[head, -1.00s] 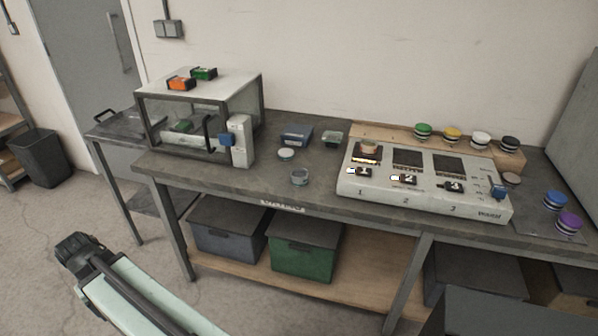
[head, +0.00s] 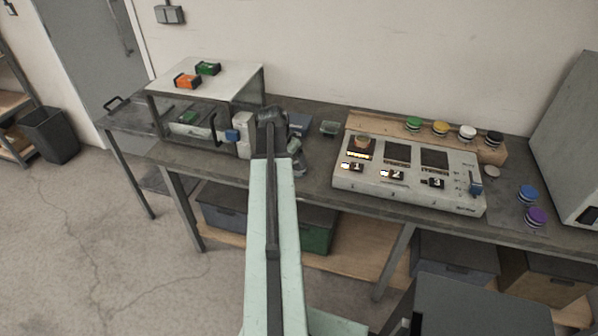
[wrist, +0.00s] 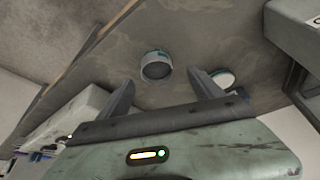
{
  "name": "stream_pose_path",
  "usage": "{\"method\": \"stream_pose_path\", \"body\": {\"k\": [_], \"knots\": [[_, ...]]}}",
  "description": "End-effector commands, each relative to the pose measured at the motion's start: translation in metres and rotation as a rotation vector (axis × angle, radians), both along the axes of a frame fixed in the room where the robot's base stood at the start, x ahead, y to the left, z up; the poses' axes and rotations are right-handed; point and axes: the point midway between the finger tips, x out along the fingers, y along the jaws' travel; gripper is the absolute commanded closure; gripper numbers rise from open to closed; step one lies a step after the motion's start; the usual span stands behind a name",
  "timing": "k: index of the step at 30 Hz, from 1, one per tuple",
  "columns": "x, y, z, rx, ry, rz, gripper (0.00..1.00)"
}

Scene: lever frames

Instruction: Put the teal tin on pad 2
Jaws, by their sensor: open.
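In the wrist view my gripper (wrist: 164,86) is open, its two fingers apart and empty. A round tin with a pale teal-grey side and dark top (wrist: 157,66) stands on the bench just beyond the gap between the fingertips. A white-topped tin with a teal edge (wrist: 223,78) is partly hidden behind the right finger. I cannot tell for sure which one is the teal tin. In the head view my arm hides much of this spot. Pad 2 (head: 397,153) is a dark, empty square on the white console (head: 365,184).
Several coloured round tins stand on a wooden ledge (head: 360,120) behind the console. A glass-sided case (head: 205,78) is left of my arm.

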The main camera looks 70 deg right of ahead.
Motion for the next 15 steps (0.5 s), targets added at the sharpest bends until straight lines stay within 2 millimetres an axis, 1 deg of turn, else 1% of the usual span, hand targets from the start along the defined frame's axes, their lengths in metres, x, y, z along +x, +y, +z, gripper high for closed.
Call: {"method": "stream_pose_path", "body": {"k": [1,5,8,13,15], "knots": [[-0.001,-0.003,-0.013,0.000,0.000,0.000,0.24],[-0.002,-0.005,-0.013,0.000,-0.001,0.001,0.24],[-0.004,-0.007,-0.020,0.001,0.000,0.000,0.24],[-0.014,-0.019,-0.048,0.001,0.000,0.000,0.24],[-0.014,-0.023,-0.058,0.001,-0.001,0.001,0.24]]}}
